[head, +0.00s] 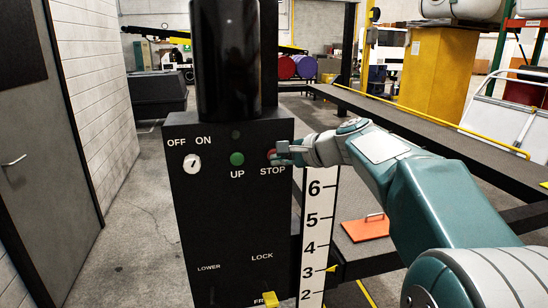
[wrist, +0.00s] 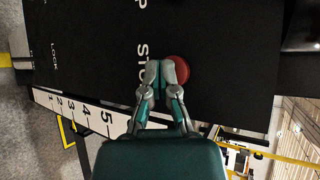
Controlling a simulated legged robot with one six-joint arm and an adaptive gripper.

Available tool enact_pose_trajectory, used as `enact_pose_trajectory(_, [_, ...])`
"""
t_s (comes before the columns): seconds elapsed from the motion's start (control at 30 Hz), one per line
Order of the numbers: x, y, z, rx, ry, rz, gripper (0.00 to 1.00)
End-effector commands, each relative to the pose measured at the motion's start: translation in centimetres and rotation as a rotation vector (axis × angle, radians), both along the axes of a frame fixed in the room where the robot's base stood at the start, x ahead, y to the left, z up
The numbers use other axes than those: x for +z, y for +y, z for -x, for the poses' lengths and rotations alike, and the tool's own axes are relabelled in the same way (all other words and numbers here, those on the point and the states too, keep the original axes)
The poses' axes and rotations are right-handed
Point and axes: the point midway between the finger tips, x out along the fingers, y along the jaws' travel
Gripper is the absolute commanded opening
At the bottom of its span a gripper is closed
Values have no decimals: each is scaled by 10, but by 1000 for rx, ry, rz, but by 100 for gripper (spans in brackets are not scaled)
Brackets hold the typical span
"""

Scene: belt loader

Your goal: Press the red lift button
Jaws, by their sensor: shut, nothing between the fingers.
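The red button (head: 271,155) sits above the word STOP on a black control panel (head: 215,215). In the wrist view the red button (wrist: 182,70) shows as a round red cap, its near edge partly covered by my fingertips. My gripper (head: 280,153) is shut and empty, its tips right at the button. In the wrist view the closed tips of my gripper (wrist: 160,72) overlap the button's side and part of the STOP lettering. I cannot tell whether they touch it.
A green button (head: 236,158) marked UP and a white OFF/ON knob (head: 191,163) are left of the red button. A black cylinder (head: 227,60) stands above the panel. A white numbered scale (head: 317,225) stands at its right, near an orange plate (head: 366,228).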

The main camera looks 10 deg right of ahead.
Motion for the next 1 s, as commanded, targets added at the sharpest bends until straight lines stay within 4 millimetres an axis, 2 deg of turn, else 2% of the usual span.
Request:
enact_pose_trajectory(0.23, [0, 0, 13, 0, 1, -1, 0])
enact_pose_trajectory(0.57, [0, 0, 15, 0, 0, 0, 0])
enact_pose_trajectory(1.0, [1, 0, 50, -2, -1, 1, 0])
